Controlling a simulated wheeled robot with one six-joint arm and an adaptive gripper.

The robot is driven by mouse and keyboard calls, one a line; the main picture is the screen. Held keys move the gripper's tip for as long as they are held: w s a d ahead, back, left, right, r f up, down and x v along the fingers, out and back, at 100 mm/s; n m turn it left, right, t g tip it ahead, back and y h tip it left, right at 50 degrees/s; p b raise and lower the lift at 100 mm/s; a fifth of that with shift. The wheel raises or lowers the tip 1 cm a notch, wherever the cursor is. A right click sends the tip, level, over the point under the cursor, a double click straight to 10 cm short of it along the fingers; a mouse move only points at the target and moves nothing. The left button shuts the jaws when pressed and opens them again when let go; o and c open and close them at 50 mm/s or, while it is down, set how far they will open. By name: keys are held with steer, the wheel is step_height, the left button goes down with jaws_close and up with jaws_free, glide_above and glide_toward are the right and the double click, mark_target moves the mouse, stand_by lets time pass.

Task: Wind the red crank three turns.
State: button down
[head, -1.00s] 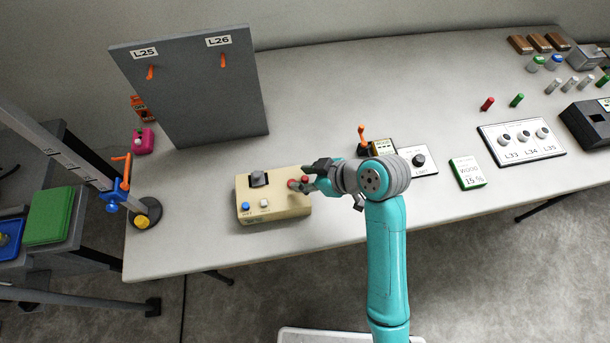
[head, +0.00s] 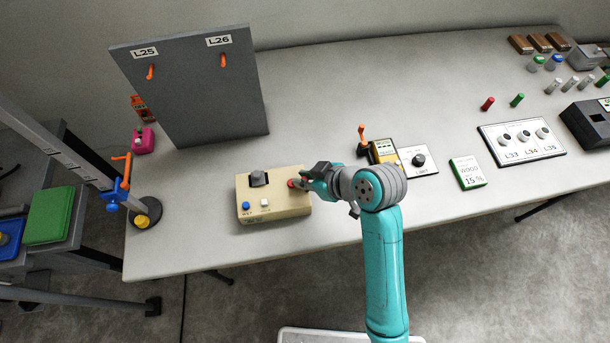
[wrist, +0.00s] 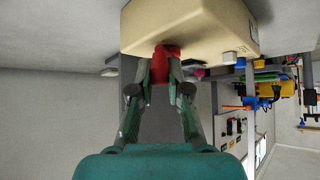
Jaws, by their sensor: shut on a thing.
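The red crank (head: 292,183) is on the right end of a beige box (head: 274,212) on the table. In the wrist view the red crank's knob (wrist: 164,62) shows between the fingertips. My gripper (head: 302,184) is shut on it, reaching in from the right. My gripper also shows in the wrist view (wrist: 163,75). The fingers hide part of the crank in the head view, so its exact angle is hard to tell. The box has a dark square knob, a blue button and a white button on its top.
A grey panel (head: 193,105) with orange hooks stands behind the box. An orange lever (head: 362,134), a yellow meter (head: 384,151) and a dial plate (head: 428,163) lie behind and right of my arm. A green and white box (head: 468,172) stands farther right. The table's front edge is close below.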

mark_target(294, 196)
steer(key=m, duration=0.1)
steer(key=m+t+h, duration=0.1)
steer(key=s+m+t, duration=0.1)
steer(key=shift+a+h, duration=0.25)
steer(key=shift+h, duration=0.15)
steer(key=m, duration=0.1)
steer(key=m+t+h, duration=0.1)
steer(key=s+m+h, duration=0.1)
steer(key=shift+a+m+t, duration=0.3)
steer(key=shift+m, duration=0.1)
steer(key=m+h, duration=0.1)
steer(key=m, duration=0.1)
steer(key=m+h, duration=0.2)
steer(key=a+m+h, duration=0.1)
steer(key=m, duration=0.1)
steer(key=shift+s+a+t+h, duration=0.1)
steer(key=shift+s+t+h, duration=0.2)
steer(key=shift+t+h, duration=0.1)
steer(key=c, duration=1.1)
jaws_free()
